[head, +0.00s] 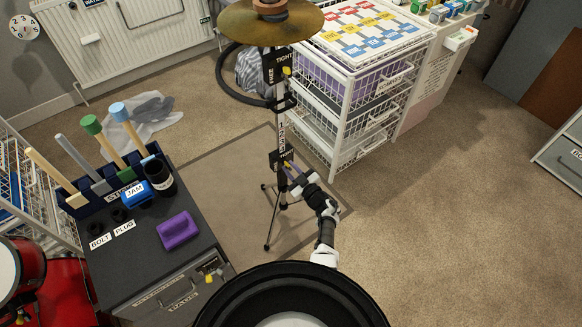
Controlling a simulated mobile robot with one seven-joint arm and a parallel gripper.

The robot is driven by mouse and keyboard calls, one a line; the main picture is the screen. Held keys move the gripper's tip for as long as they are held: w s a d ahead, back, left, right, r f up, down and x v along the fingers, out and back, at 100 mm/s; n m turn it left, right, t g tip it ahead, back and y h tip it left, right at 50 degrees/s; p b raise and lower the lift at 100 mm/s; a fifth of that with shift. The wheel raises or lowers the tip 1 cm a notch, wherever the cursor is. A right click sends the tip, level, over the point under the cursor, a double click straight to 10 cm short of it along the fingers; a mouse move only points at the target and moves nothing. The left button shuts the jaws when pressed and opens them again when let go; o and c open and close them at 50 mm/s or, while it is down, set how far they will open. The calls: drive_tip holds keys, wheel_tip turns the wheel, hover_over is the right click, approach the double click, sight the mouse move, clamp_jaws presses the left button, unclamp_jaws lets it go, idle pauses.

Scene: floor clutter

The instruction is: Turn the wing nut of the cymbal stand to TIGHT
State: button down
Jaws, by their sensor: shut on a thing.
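The cymbal stand (280,135) stands upright on a tripod base, with a brass cymbal (265,22) on top. Its upper black plate (277,66) reads FREE and TIGHT, with a yellow knob (286,71) beside it. A lower black plate (279,158) sits further down the pole; its lettering is too small to read. My gripper (289,168) reaches up from the lower right to this lower plate. It is shut on the small yellow wing nut (287,165) there. The fingers hide most of the nut, so its angle cannot be told.
A white wire drawer unit (345,110) stands close right of the stand. A dark cabinet (150,260) with a purple sponge-like block (178,230) and upright handled tools is at left. A black hose (232,85) lies behind. Carpet at right is clear.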

drive_tip(key=shift+m+p, duration=0.35)
drive_tip(key=shift+m, duration=1.05)
drive_tip(key=c, duration=1.5)
unclamp_jaws()
drive_tip(key=shift+s+d+p, duration=0.35)
drive_tip(key=shift+s+d, duration=0.1)
drive_tip(key=p+v, duration=0.3)
drive_tip(key=v, duration=0.9)
drive_tip(key=shift+s+d, duration=0.1)
drive_tip(key=shift+s, duration=0.2)
